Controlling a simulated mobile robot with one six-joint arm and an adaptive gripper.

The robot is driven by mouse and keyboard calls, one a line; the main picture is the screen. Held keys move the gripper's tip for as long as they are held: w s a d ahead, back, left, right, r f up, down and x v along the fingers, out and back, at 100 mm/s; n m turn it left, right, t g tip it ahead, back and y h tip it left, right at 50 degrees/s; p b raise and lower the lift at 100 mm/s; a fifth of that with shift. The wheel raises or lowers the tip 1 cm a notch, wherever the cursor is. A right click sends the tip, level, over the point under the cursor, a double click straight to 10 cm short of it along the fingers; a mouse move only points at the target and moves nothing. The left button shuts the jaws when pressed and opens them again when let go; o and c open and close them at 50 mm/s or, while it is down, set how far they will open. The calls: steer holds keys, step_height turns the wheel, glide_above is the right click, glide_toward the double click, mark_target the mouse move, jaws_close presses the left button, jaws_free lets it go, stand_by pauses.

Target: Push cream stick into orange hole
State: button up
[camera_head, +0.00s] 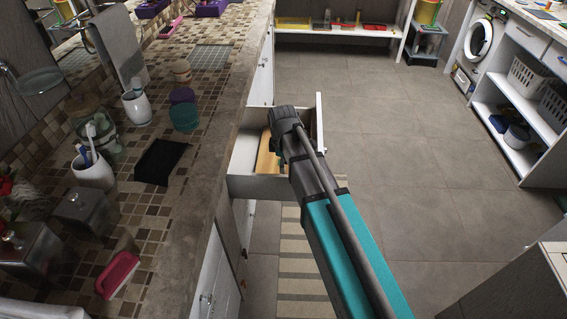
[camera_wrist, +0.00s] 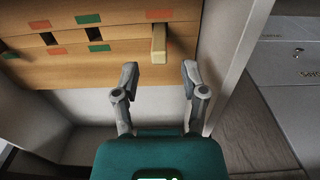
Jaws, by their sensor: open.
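A wooden board (camera_wrist: 118,68) lies in the open drawer and shows in the head view too (camera_head: 266,158). It has dark holes, including a left hole (camera_wrist: 48,38) and a middle hole (camera_wrist: 95,33), with orange and green marks beside them. The cream stick (camera_wrist: 158,44) stands up from the board at the right, just below an orange mark (camera_wrist: 158,14). Its lower end and how deep it sits cannot be made out. My gripper (camera_wrist: 160,73) is open and empty, its fingertips apart and short of the stick. In the head view my arm hides most of the gripper.
The drawer's pale side wall (camera_wrist: 232,60) rises close to the right of my gripper. The drawer front (camera_head: 319,122) stands out over open floor (camera_head: 400,150). A tiled counter (camera_head: 215,100) with cups, a black cloth (camera_head: 159,161) and a pink brush (camera_head: 118,274) runs along the left.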

steer(key=shift+r+p, duration=3.2)
steer(key=shift+r, duration=0.35)
steer(key=s+d+r+m+p, duration=0.1)
steer(key=s+d+m, duration=0.1)
steer(key=d+m, duration=0.1)
steer(key=s+d+r+m+p, duration=0.2)
steer(key=d, duration=0.2)
steer(key=s+d+r+m+p, duration=0.2)
steer(key=d+m, duration=0.1)
steer(key=d, duration=0.1)
steer(key=shift+s+r+m, duration=0.1)
steer(key=shift+r+m, duration=0.15)
steer(key=shift+m, duration=0.05)
steer(key=s+d+r+m+p, duration=0.4)
steer(key=s+d+m, duration=0.3)
steer(key=d+m, duration=0.1)
steer(key=shift+d+r+m+p, duration=0.15)
steer(key=shift+d+m+p, duration=0.25)
steer(key=shift+m, duration=0.1)
steer(key=shift+a, duration=0.2)
